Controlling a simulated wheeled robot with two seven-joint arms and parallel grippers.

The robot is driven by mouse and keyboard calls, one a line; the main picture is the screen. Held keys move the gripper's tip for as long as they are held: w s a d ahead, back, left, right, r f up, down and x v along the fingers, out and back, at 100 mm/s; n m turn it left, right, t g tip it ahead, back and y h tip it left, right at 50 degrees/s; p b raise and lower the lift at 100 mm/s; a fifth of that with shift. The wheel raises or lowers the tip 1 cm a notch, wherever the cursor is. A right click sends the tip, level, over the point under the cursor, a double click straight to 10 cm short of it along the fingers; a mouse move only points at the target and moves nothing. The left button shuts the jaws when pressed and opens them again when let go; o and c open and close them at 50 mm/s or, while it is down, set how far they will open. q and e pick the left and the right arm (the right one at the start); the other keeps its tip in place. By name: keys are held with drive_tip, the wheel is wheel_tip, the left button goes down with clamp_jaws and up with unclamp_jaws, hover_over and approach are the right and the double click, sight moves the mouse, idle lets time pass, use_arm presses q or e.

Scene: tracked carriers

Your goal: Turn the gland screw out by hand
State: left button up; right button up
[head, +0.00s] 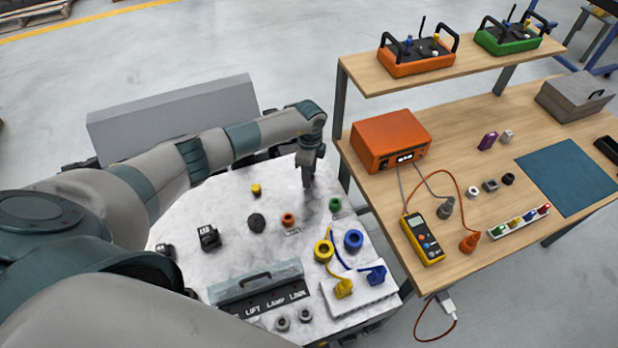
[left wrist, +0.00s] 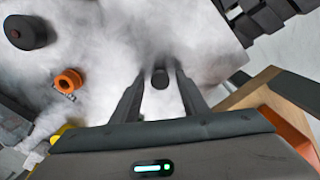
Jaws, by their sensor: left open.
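My left gripper (head: 308,180) points down over the far right part of the pale, stained carrier top (head: 228,202). In the left wrist view its two fingers (left wrist: 160,92) are apart. A small dark round piece (left wrist: 160,78) shows between them; it may be the gland screw, but I cannot tell for sure, nor whether a finger touches it. In the head view the gripper hides this piece. An orange ring (head: 288,219) and a dark round knob (head: 257,222) stand nearer on the carrier top. My right gripper is not in view.
A green part (head: 335,204), yellow ring (head: 323,250) and blue ring (head: 353,239) stand near the carrier's right side. A white block (head: 362,292) holds yellow and blue connectors. The wooden bench (head: 490,225) with an orange box (head: 390,140) and multimeter (head: 423,240) is close at right.

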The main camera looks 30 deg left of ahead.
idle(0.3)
use_arm(q)
drive_tip(key=m+b, duration=0.2)
drive_tip(key=m, duration=0.1)
drive_tip(key=shift+f+m, duration=0.1)
drive_tip(key=shift+m, duration=0.3)
drive_tip(key=m+b, duration=0.1)
drive_tip(key=m, duration=0.2)
drive_tip(key=shift+m+b, duration=0.65)
drive_tip(key=shift+m, duration=0.85)
